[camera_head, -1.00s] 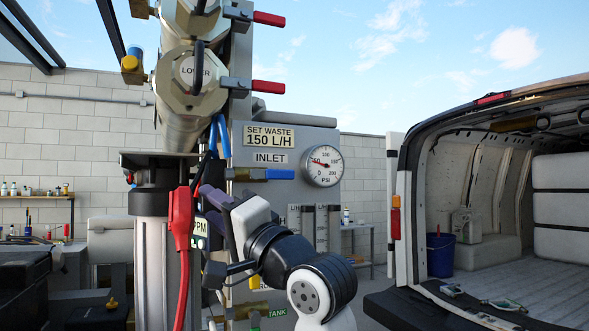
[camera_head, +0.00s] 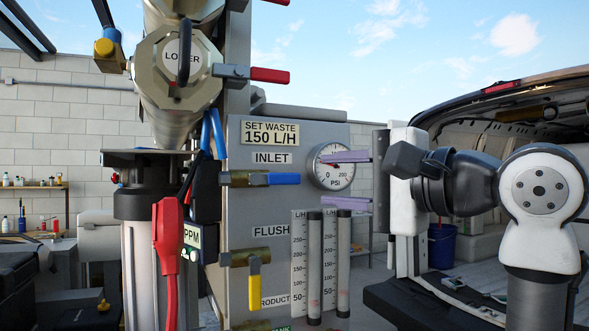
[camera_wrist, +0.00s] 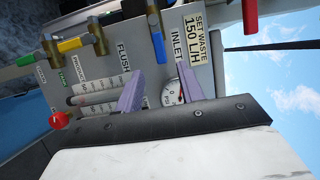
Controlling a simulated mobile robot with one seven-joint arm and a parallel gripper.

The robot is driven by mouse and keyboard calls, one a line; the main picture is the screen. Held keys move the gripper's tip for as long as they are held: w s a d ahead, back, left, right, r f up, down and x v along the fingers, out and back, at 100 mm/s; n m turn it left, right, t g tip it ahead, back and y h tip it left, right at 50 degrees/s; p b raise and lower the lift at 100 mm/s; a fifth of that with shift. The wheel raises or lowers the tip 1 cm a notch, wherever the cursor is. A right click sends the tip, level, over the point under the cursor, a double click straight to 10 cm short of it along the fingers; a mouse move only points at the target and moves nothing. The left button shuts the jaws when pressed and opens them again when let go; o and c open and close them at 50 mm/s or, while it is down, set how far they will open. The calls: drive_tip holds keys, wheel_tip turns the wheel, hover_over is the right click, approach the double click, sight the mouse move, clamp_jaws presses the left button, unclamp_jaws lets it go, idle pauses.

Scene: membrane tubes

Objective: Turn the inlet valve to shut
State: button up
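The inlet valve has a brass body (camera_head: 238,179) and a blue lever (camera_head: 283,178), under the INLET label (camera_head: 272,158) on the grey panel. The lever lies horizontal, pointing right, in the head view. In the wrist view the blue lever (camera_wrist: 158,46) shows beyond the fingers. My gripper (camera_head: 345,180) is open and empty. Its two purple fingers point left, one above and one below the lever's height. They appear to the right of the lever tip, with a visible gap. The wrist view shows both fingers (camera_wrist: 160,89) apart, with nothing between them touching.
A pressure gauge (camera_head: 325,172) sits right of the lever, partly covered by the upper finger. Below are the yellow flush lever (camera_head: 254,276) and flow tubes (camera_head: 314,265). A red lever (camera_head: 270,76) is above. An open van stands right.

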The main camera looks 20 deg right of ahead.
sight(290, 179)
drive_tip(key=p+x, duration=0.2)
drive_tip(key=x, duration=0.6)
drive_tip(key=shift+w, duration=0.1)
clamp_jaws()
